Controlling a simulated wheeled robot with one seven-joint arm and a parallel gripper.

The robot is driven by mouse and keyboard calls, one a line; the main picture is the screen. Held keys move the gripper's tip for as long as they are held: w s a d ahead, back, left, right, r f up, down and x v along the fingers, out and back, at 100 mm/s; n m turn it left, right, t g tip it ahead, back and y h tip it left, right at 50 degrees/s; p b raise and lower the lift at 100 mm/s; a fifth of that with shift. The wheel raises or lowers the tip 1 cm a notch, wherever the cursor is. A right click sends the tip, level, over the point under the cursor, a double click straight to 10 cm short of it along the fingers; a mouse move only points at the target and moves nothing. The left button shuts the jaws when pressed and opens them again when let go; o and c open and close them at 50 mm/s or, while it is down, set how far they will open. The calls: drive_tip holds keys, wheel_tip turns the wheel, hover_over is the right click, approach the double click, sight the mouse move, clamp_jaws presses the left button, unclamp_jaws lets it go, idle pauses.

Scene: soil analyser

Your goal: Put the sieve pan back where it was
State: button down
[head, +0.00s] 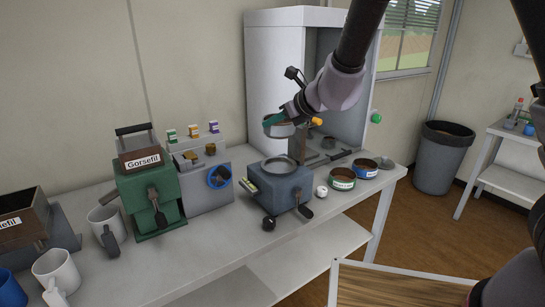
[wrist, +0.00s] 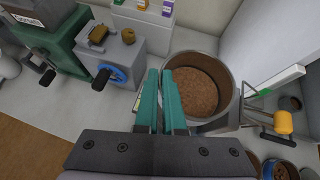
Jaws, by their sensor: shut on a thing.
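The sieve pan (head: 279,130) is a round grey pan held in the air above the blue-grey machine (head: 282,188), apart from it. In the wrist view the pan (wrist: 232,112) is right of my fingers, roughly level, with brown, soil-like material inside. My gripper (head: 271,120) is shut on the pan's rim at its left side; its teal fingers (wrist: 170,92) show in the wrist view. An orange grip (head: 316,122) shows beside the pan; I cannot tell whether it belongs to it. The machine has a round grey top (head: 278,168).
A white open cabinet (head: 275,70) stands behind the pan. Green-banded (head: 342,178) and blue-banded (head: 365,168) tins sit right of the machine. A green grinder (head: 150,195), a grey unit (head: 207,190) and mugs (head: 103,222) fill the left. The table's front edge (head: 235,262) is clear.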

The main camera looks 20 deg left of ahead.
wheel_tip(320, 180, down, 10)
drive_tip(key=shift+f, duration=0.15)
idle(0.3)
drive_tip(key=shift+f, duration=0.45)
drive_tip(key=c, duration=1)
unclamp_jaws()
drive_tip(key=shift+r, duration=0.5)
drive_tip(key=v, duration=1.2)
drive_tip(key=shift+d+f, duration=0.1)
